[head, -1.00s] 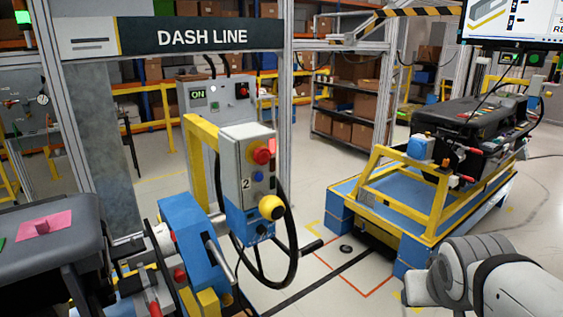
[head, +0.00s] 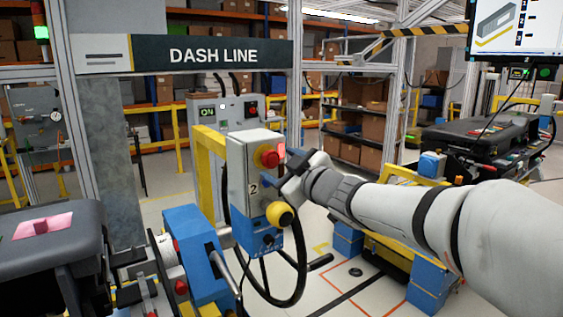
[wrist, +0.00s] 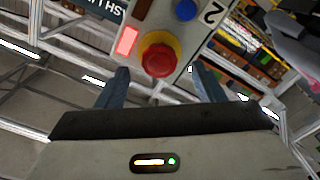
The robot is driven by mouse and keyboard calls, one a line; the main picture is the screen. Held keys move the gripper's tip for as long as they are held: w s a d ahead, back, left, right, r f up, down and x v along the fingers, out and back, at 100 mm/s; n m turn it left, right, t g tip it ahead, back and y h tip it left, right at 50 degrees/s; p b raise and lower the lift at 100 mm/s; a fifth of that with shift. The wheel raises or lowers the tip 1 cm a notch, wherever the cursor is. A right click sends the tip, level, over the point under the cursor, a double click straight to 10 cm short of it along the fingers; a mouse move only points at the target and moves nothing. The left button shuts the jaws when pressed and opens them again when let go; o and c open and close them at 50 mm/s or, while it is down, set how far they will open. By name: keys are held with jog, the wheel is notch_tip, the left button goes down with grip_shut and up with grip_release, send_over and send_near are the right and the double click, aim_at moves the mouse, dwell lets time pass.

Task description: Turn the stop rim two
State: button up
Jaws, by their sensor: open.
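The red stop button (head: 267,156) sits on the front of the grey control box (head: 237,165) marked 2. In the wrist view the red button (wrist: 158,60) shows upside down, with its yellow collar (wrist: 160,40) around it. My gripper (head: 287,178) is just in front of the box, close to the button and slightly right of it. In the wrist view my two blue-grey fingers (wrist: 158,72) are spread apart, one to each side of the button. Nothing is held between them. I cannot tell whether either finger touches the rim.
A lit red lamp (head: 281,151) is beside the button, and a blue button (wrist: 186,9) is on the same face. A blue clamp unit (head: 195,250) stands at lower left.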

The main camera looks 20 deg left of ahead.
aim_at(274, 161)
jog(key=shift+x, duration=2.15)
jog(key=shift+c, duration=0.2)
jog(key=c, duration=0.9)
